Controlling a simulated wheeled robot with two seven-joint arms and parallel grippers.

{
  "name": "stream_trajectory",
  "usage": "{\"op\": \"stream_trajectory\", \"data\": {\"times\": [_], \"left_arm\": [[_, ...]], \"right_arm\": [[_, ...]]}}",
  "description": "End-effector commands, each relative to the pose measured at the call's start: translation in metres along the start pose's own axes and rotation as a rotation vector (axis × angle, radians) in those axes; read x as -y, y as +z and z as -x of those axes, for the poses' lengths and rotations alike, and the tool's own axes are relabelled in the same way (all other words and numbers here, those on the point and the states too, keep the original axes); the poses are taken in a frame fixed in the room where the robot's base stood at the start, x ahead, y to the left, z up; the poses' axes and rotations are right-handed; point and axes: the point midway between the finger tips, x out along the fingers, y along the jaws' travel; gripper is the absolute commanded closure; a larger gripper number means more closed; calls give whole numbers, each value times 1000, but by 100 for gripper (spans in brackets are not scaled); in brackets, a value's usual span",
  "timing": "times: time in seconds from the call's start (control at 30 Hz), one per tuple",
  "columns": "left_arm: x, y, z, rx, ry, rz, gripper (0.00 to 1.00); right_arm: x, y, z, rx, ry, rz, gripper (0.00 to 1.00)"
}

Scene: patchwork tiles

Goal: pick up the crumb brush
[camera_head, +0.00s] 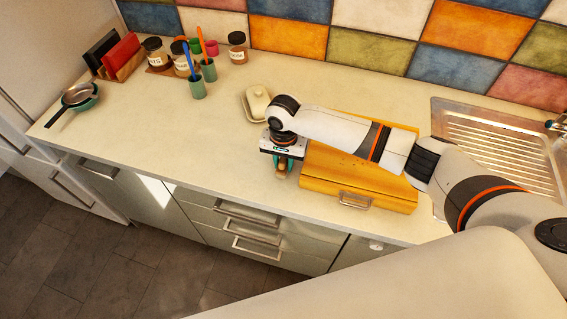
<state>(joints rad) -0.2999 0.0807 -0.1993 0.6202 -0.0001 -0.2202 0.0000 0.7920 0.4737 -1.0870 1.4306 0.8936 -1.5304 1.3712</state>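My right gripper (282,168) points down over the counter, just left of the yellow bread box (335,187). A small brown and greenish thing (281,173), perhaps the crumb brush, shows at its fingertips. The gripper's body hides most of this thing, and I cannot tell whether the fingers are closed on it. My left gripper is out of view.
A butter dish (257,101) stands behind the gripper. Jars (237,48), cups with brushes (197,88), a rack with red and black boards (121,55) and a pan (79,96) stand left. A sink (490,135) is right. The front-left counter (165,140) is clear.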

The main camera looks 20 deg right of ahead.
Motion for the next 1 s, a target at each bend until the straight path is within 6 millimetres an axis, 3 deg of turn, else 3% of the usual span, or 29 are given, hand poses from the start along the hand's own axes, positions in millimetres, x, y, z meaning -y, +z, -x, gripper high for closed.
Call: {"op": "stream_trajectory", "data": {"times": [0.33,0.7,1.0], "left_arm": [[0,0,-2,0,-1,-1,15],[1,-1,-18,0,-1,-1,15],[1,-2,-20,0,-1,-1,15]], "right_arm": [[-1,1,8,1,2,-1,96],[-1,1,77,3,4,0,96],[0,0,101,0,1,-1,96]]}}
